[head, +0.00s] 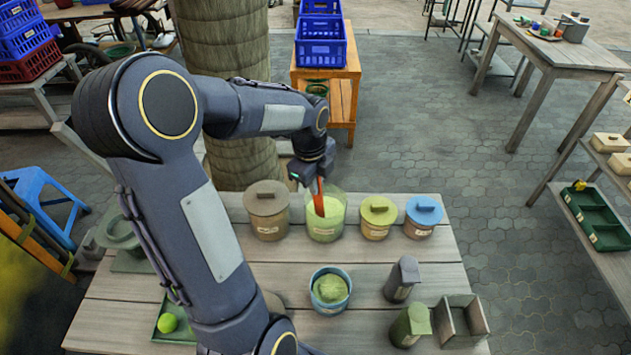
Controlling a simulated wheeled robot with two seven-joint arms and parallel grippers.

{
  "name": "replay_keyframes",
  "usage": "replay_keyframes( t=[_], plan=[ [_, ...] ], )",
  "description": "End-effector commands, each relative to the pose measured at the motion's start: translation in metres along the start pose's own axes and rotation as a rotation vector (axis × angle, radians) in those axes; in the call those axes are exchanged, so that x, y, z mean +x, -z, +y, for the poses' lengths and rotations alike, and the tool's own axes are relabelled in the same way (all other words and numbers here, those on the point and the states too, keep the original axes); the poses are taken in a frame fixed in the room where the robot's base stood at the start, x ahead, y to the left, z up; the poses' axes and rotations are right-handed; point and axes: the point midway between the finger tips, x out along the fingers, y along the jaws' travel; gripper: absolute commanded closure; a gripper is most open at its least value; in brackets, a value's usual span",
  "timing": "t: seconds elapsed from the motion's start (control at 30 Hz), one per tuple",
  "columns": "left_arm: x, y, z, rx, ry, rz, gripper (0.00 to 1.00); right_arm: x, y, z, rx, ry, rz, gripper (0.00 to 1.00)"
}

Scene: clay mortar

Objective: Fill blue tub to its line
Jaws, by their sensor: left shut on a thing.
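The blue tub (317,302) stands open at the front middle of the wooden table, with a rounded green mound (330,288) inside. I cannot make out a line on it. Behind it, a clear jar (326,234) holds pale green material. My left gripper (317,178) is above this jar, shut on a red-orange tool (319,203) that points down into the jar. The tool's lower end is inside the jar; I cannot tell whether it carries anything. My right gripper is not in view.
On the table (420,258), a brown-lidded jar (267,222), green-lidded jar (376,229) and blue-lidded jar (422,229) flank the clear jar. A grey container (400,280), green container (408,330) and grey holder (463,325) stand front right. A green ball (167,323) lies in a tray front left.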

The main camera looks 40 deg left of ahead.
Motion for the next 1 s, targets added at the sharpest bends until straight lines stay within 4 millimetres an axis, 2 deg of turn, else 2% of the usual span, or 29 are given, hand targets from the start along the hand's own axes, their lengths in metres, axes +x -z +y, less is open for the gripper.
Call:
replay_keyframes(
  t=[0.17,1.0],
  plan=[
    [-0.012,0.0,-0.002,0.0,0.001,0.0,1.0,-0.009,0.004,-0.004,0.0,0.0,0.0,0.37],
    [-0.11,0.001,-0.015,0.0,0.001,0.0,1.0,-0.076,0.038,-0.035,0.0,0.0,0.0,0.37]
  ],
)
